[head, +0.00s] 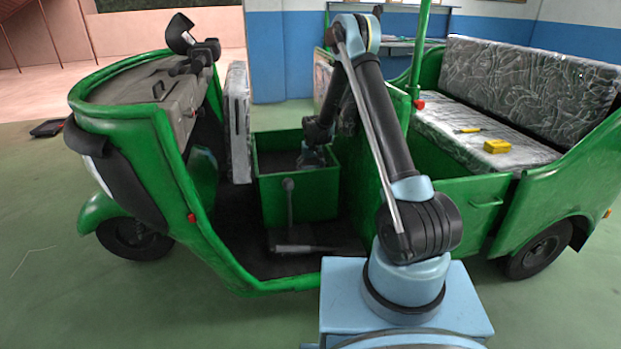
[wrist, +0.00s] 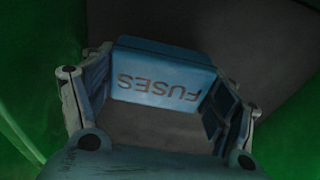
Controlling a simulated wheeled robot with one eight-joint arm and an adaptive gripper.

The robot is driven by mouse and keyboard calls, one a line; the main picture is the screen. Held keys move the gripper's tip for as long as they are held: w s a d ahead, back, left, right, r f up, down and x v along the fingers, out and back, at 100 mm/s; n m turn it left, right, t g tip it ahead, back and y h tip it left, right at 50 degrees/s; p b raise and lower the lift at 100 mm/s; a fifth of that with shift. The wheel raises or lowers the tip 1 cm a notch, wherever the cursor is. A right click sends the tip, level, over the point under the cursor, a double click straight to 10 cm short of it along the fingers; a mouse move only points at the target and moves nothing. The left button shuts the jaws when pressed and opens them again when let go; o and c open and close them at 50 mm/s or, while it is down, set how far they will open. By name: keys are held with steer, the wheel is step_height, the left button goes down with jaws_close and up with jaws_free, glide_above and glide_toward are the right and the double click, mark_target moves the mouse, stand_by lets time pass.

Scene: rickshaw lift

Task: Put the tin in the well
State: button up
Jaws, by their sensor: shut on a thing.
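A blue tin (wrist: 160,85) lettered FUSES sits between the two fingers of my gripper (wrist: 165,82) in the wrist view. My gripper is shut on it; the lettering reads upside down. The well is the open green box (head: 298,197) in the middle of the rickshaw in the head view. My gripper (head: 312,157) reaches down into its opening in that view, and the tin there is hidden or too small to make out. In the wrist view green walls (wrist: 35,60) flank a dark grey floor (wrist: 185,130) beneath the tin. I cannot tell whether the tin touches the floor.
A lever (head: 289,205) stands before the well. The upright front seat back (head: 238,125) is left of it. My arm crosses the green side panel on the right. A yellow box (head: 497,146) and a yellow-handled tool (head: 468,130) lie on the rear seat (head: 440,117).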

steer(key=shift+a+f, duration=0.1)
steer(key=shift+f, duration=1.55)
steer(key=o, duration=1.1)
steer(key=r, duration=0.4)
steer(key=s+r, duration=0.1)
steer(key=r, duration=0.7)
steer(key=shift+s+d, duration=0.25)
steer(key=shift+s, duration=0.15)
